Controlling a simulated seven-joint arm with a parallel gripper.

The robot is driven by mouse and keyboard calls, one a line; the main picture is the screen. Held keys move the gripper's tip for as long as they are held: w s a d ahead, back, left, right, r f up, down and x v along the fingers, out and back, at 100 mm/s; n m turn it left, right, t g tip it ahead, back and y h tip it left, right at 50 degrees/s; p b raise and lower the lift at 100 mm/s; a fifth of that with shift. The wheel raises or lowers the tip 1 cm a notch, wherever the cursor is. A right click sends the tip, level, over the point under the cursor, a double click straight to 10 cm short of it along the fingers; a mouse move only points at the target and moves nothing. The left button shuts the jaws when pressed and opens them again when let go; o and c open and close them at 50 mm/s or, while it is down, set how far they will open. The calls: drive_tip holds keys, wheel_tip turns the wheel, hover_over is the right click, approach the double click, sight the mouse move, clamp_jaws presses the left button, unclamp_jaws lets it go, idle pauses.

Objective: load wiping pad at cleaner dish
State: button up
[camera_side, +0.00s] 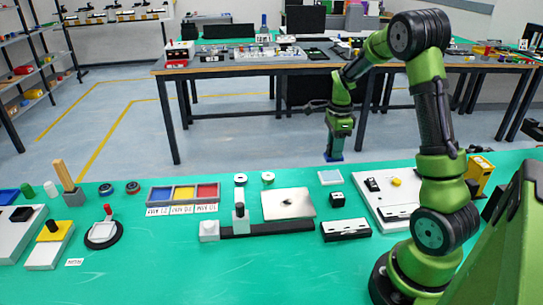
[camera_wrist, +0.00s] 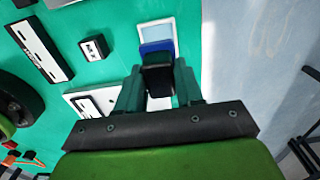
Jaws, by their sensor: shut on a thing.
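The wiping pad, a black grip block with a blue pad under it, is held in my gripper (camera_side: 340,138). In the side view the blue pad (camera_side: 333,157) hangs above the back part of the green table, apart from it. The wrist view shows the black block (camera_wrist: 158,78) between the two fingers of my gripper (camera_wrist: 158,85), with the blue edge (camera_wrist: 157,47) beyond it. The cleaner dish, a shallow pale-blue square with a white rim (camera_side: 330,178), lies on the table below the pad. In the wrist view the pad partly covers the dish (camera_wrist: 157,31).
A small black block (camera_side: 337,200) and a black-and-white slotted bar (camera_side: 345,230) lie just in front of the dish. A white panel (camera_side: 385,205) lies to the right, a grey plate (camera_side: 288,204) to the left. The table edge is close behind the dish.

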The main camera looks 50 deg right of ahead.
sight(333, 161)
drive_tip(key=shift+f, duration=2.65)
drive_tip(key=shift+f, duration=0.55)
drive_tip(key=shift+r, duration=3.55)
